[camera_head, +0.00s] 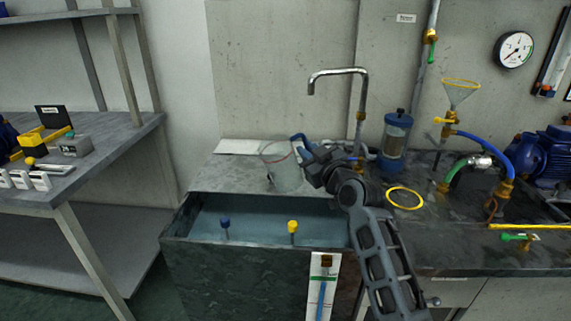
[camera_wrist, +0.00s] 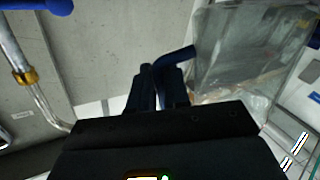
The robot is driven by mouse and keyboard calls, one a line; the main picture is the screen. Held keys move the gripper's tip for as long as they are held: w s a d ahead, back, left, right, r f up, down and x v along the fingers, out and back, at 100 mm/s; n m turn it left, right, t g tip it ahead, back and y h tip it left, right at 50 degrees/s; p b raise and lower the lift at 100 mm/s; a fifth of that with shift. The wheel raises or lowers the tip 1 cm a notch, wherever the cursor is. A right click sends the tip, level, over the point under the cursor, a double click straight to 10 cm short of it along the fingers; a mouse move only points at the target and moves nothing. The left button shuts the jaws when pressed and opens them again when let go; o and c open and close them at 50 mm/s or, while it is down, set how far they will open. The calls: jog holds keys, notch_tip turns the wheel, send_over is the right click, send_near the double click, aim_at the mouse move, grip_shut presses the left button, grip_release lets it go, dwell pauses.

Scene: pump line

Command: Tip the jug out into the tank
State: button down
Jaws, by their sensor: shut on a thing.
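The clear jug (camera_head: 281,172) with a blue handle is in the head view, over or just behind the tank's back edge. It looks roughly upright, perhaps slightly tilted; I cannot tell whether it touches the counter. Its contents are unclear. My gripper (camera_head: 306,163) is shut on the jug's handle, from the right. In the wrist view the dark fingers (camera_wrist: 155,90) close around the blue handle (camera_wrist: 176,58), with the clear jug wall (camera_wrist: 238,50) to the right. The open-topped tank (camera_head: 235,275) is in front and below, with bluish water in it.
A blue-knobbed stem (camera_head: 225,224) and a yellow-knobbed stem (camera_head: 292,228) rise in the tank. A tap (camera_head: 338,73) arches behind the jug. A blue-capped canister (camera_head: 395,140) and a yellow ring (camera_head: 404,198) are at right. A shelf bench (camera_head: 100,140) stands left.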

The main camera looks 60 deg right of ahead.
jog(key=shift+a+f+m, duration=0.1)
jog(key=shift+f+m, duration=0.4)
jog(key=shift+m, duration=0.1)
jog(key=shift+r, duration=0.15)
jog(key=shift+r+p, duration=1.9)
jog(key=shift+r, duration=0.5)
